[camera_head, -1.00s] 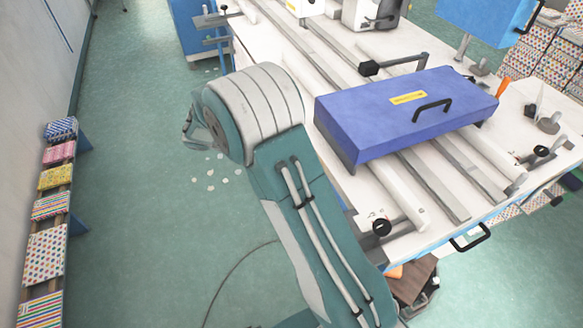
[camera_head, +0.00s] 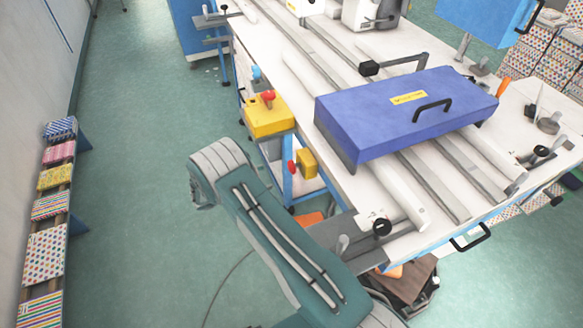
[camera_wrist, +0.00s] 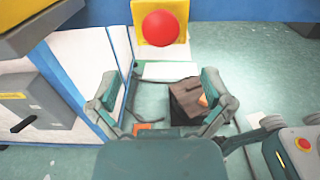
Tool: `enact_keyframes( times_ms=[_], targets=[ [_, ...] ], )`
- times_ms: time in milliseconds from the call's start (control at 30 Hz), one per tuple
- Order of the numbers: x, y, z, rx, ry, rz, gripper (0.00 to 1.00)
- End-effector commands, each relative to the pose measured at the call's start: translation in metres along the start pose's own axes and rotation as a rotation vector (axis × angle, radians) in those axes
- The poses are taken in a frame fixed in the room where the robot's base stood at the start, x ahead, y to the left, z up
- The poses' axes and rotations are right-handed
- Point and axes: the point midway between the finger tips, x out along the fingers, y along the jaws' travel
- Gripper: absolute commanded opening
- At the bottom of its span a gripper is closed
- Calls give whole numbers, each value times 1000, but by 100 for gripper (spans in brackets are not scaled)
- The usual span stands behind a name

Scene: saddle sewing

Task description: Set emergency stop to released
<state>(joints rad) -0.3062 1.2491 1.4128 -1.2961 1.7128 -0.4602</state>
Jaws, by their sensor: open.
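A yellow box (camera_head: 307,163) with a red button (camera_head: 292,167) on its left face is mounted on the side of the workbench, near a blue leg. In the wrist view, a round red button (camera_wrist: 165,28) stands out from a yellow plate (camera_wrist: 140,22) at the top centre; it looks like the same emergency stop. My gripper (camera_wrist: 158,80) is open and empty, with its fingers wide apart. The red button is above the fingertips in the picture, and no contact shows. I cannot tell whether the button is pressed in.
A yellow unit (camera_head: 268,119) with red and blue knobs sits at the workbench's left side. A blue-purple case (camera_head: 375,120) lies on the white workbench (camera_head: 517,115). Fabric-covered blocks (camera_head: 45,255) line the left wall. Green floor (camera_head: 130,150) is open between.

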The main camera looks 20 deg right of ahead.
Motion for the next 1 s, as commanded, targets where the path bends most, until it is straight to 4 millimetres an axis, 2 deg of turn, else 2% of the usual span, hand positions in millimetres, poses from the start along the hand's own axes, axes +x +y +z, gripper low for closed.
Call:
enact_keyframes(
  times_ms=[200, 400, 600, 833, 867, 900, 967, 1000],
  targets=[
    [43, -1, 0, 0, 1, -5, 100],
    [75, -1, 0, 0, 1, -4, 100],
    [88, 0, 0, 0, 2, -2, 100],
    [88, 0, 0, 1, 2, -1, 100],
    [88, 0, 0, 1, 2, -1, 96],
    [88, 0, 0, 1, 2, -1, 78],
    [88, 0, 0, 1, 2, -1, 51],
    [88, 0, 0, 1, 2, -1, 33]
  ],
)
